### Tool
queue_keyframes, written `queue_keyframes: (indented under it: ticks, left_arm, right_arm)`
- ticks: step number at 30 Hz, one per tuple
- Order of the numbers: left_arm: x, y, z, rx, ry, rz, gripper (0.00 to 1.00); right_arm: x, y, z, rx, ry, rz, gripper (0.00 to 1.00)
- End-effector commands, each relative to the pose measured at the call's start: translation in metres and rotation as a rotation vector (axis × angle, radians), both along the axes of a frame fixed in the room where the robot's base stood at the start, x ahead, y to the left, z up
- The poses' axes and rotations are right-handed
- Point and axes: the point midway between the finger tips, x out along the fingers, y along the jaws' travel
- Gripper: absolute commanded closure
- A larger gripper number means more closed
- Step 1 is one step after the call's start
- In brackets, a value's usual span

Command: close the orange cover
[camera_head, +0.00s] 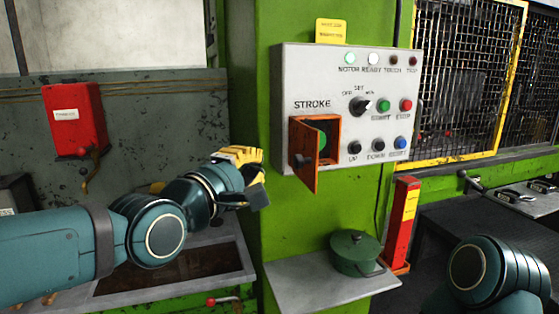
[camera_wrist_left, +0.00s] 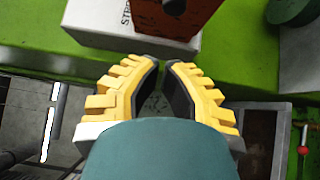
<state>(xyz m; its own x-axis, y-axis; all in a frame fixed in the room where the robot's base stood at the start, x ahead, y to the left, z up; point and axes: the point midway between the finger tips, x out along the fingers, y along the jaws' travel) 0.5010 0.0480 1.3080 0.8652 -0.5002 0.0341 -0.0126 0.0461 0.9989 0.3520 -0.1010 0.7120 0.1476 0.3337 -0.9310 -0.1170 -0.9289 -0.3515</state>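The orange cover (camera_head: 303,160) is on the control panel (camera_head: 300,80), under the word STROKE. It stands swung out from its orange housing, hinged at the left side, and a green button (camera_head: 322,140) shows inside. In the left wrist view the orange cover (camera_wrist_left: 190,15) is at the top, cut off by the frame, just beyond the fingertips. My left gripper (camera_head: 261,174) is left of the cover and a little below the panel's lower edge, apart from it. Its yellow fingers (camera_wrist_left: 161,64) are close together with a narrow empty gap. My right gripper is out of view.
A green pot (camera_head: 355,253) stands on a grey shelf (camera_head: 300,284) below the panel. A red and yellow post (camera_head: 402,222) is right of it. A red box (camera_head: 74,118) hangs at left. A yellow-framed mesh guard (camera_head: 465,80) is at right. The space before the cover looks clear.

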Motion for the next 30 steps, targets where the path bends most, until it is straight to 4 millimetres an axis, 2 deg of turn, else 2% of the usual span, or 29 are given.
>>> queue_keyframes:
  ticks: [3,12,30]
  left_arm:
    - [0.016,-0.012,0.000,0.002,0.003,-0.001,1.00]
    - [0.022,-0.042,0.003,0.000,0.002,-0.002,1.00]
    - [0.024,-0.048,0.002,0.000,0.002,0.003,1.00]
  right_arm:
    - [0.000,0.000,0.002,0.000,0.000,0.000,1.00]
    - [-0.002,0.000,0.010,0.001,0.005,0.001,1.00]
    - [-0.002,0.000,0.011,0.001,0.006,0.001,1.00]
